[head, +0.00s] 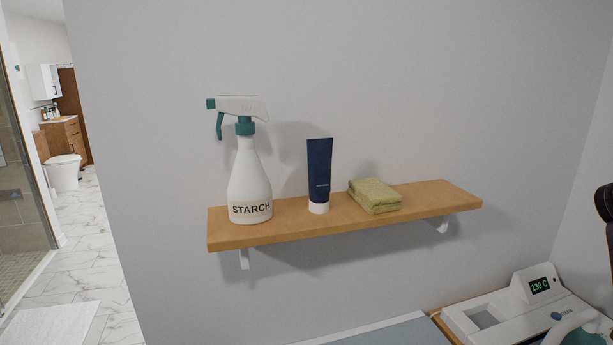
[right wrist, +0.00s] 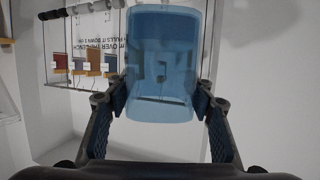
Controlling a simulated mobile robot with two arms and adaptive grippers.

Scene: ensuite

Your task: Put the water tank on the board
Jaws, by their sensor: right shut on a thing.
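The water tank (right wrist: 160,60) is a translucent blue container in the right wrist view. My right gripper (right wrist: 161,98) is shut on it, with one finger on each side of its lower part. In the head view, a grey-blue surface that looks like the board (head: 395,334) shows at the bottom edge, mostly cut off. A white steam station (head: 512,305) with a green "130 C" display stands at its right, with a grey recess on top. The tank does not show in the head view. My left gripper is in neither view.
A teal-and-white iron (head: 575,332) is partly visible at bottom right. A rack with small coloured items (right wrist: 80,66) is behind the tank.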

